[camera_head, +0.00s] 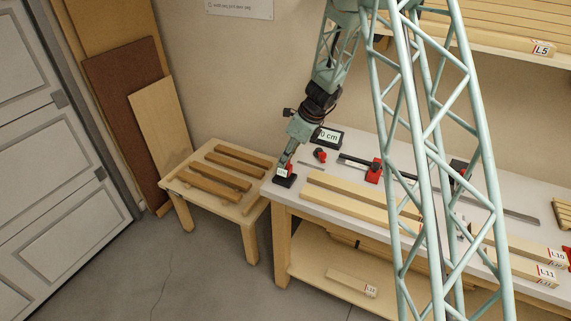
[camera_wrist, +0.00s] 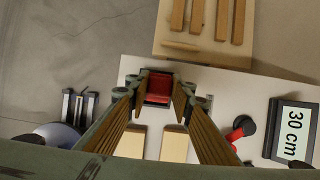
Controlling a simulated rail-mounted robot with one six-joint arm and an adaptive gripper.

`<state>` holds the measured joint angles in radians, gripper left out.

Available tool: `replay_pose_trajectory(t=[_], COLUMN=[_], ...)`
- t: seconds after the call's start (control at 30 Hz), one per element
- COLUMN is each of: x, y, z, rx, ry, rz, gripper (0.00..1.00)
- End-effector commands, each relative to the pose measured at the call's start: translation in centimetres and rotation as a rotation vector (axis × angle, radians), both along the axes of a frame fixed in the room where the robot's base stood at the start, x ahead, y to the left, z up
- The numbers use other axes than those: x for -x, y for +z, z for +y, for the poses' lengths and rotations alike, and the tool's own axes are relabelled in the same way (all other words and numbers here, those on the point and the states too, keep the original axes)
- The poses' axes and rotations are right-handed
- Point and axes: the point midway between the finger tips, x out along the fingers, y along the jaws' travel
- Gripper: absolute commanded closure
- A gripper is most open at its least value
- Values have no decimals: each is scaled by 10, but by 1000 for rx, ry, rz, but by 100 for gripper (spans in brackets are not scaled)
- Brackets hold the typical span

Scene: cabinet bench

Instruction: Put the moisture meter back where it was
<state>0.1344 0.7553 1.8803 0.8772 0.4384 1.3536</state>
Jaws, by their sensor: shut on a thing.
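The moisture meter (camera_head: 290,169) is a small red device at the left end of the bench, partly hidden by my gripper. My gripper (camera_head: 287,163) points down and is shut on it. In the wrist view the red moisture meter (camera_wrist: 158,88) sits between the two fingers of my gripper (camera_wrist: 160,92). A small black holder (camera_head: 284,182) with a white label is directly below the meter, near the bench's left edge. The meter is upright at the holder; I cannot tell whether it rests fully in it.
A black display reading "30 cm" (camera_wrist: 295,131) and a red-and-black tool (camera_head: 320,155) stand close by on the bench (camera_head: 262,187). Pale boards (camera_head: 345,202) and a clamp (camera_head: 373,171) lie to the right. A low table (camera_head: 199,204) with several wooden strips stands to the left.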

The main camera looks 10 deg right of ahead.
Motion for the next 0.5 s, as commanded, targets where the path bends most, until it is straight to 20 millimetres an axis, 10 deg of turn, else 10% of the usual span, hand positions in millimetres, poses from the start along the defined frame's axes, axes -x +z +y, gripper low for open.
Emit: replay_pose_trajectory(t=[0.5], x=[0], y=[-22], z=[0], rx=[0], ry=[0], rz=[0], gripper=[93])
